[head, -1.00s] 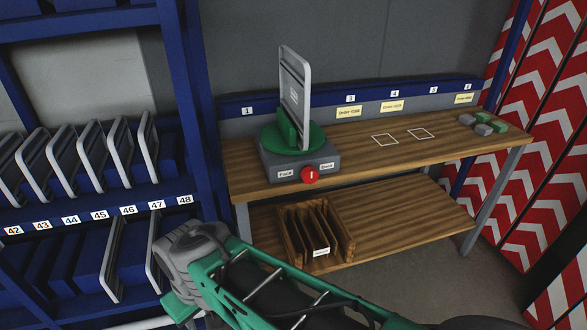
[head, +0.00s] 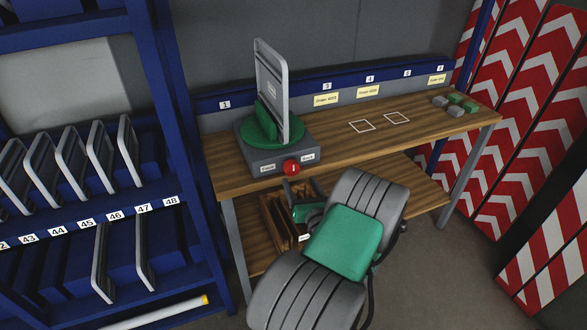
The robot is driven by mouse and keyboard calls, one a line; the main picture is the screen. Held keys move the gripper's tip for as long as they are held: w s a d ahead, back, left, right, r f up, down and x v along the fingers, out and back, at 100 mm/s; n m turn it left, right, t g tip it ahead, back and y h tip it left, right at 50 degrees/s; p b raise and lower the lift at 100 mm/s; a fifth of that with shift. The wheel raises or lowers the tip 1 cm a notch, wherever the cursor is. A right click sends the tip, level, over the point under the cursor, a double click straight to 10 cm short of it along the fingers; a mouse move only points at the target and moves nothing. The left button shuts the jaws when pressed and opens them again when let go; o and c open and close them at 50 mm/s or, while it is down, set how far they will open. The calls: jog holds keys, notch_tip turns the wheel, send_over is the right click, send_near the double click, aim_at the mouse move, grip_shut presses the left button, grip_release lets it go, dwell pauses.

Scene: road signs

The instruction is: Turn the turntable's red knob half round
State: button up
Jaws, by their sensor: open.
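The turntable has a grey base (head: 262,158) with a round green top (head: 294,133) and stands on the wooden bench at its left end. A grey sign plate (head: 271,88) stands upright in a green holder (head: 266,122) on top. The red knob (head: 292,168) is on the base's front face, between a label on its left and one reading "Back" on its right. My gripper (head: 300,189) is open and empty, just below and in front of the knob, apart from it as far as I can tell. My arm hides part of the gripper.
The wooden bench (head: 345,143) has two white outlined squares and several green and grey blocks (head: 456,103) at the right. A wooden slotted box (head: 272,226) sits on the lower shelf, partly behind my arm. A blue rack (head: 165,110) with sign plates stands at the left.

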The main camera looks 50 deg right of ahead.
aim_at(293, 171)
jog(key=p+x, duration=0.1)
jog(key=x, duration=0.5)
jog(key=shift+w+d, duration=0.15)
jog(key=shift+w, duration=0.25)
jog(key=c, duration=1.4)
